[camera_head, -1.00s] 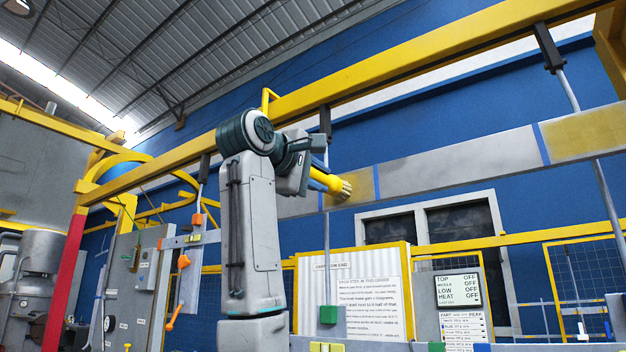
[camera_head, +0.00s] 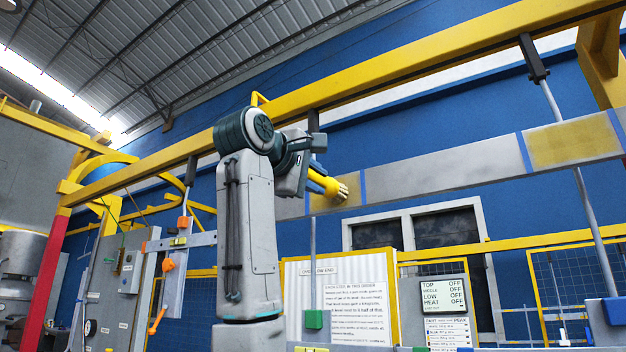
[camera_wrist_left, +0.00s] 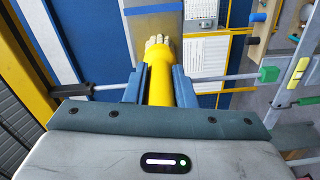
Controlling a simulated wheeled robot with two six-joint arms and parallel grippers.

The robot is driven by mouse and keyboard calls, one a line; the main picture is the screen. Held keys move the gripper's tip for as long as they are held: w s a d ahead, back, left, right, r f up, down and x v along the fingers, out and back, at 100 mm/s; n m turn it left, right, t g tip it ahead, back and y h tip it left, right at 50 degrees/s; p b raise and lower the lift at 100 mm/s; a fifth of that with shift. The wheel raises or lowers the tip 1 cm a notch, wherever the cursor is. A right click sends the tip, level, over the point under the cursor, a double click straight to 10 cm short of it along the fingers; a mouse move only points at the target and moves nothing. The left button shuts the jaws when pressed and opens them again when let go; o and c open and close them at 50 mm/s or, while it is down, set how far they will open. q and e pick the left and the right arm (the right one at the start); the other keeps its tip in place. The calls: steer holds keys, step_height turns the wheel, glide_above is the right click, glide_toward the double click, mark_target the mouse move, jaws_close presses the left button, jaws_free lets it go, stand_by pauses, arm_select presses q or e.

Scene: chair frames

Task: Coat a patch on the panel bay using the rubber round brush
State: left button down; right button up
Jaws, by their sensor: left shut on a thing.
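My left gripper (camera_head: 308,165) is shut on the yellow round brush (camera_head: 324,182), which points right with its pale bristles toward the panel. The long grey panel (camera_head: 440,162) is divided into bays by blue tape strips. The bristles overlap a yellowish bay between two tape strips; I cannot tell whether they touch it. In the left wrist view the brush (camera_wrist_left: 159,82) lies between both blue-grey fingers, its bristle end in front of the panel (camera_wrist_left: 150,24). My right gripper is not in view.
A yellow overhead beam (camera_head: 400,70) runs above the panel, with hanging rods, one bearing a green block (camera_head: 314,319). An instruction board (camera_head: 345,300) and a TOP/MIDDLE/LOW/HEAT sign (camera_head: 442,296) stand below. A yellowish bay (camera_head: 570,144) lies farther right. A grey cabinet stands left.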

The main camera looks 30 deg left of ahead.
arm_select(q)
steer(key=shift+s+d, duration=0.1)
steer(key=shift+d, duration=1.1)
steer(key=shift+s+d+b, duration=0.1)
steer(key=shift+d+b, duration=0.2)
steer(key=shift+d, duration=0.95)
steer(key=shift+a, duration=0.2)
steer(key=shift+a, duration=1.15)
steer(key=shift+w+a, duration=0.2)
steer(key=shift+a, duration=1)
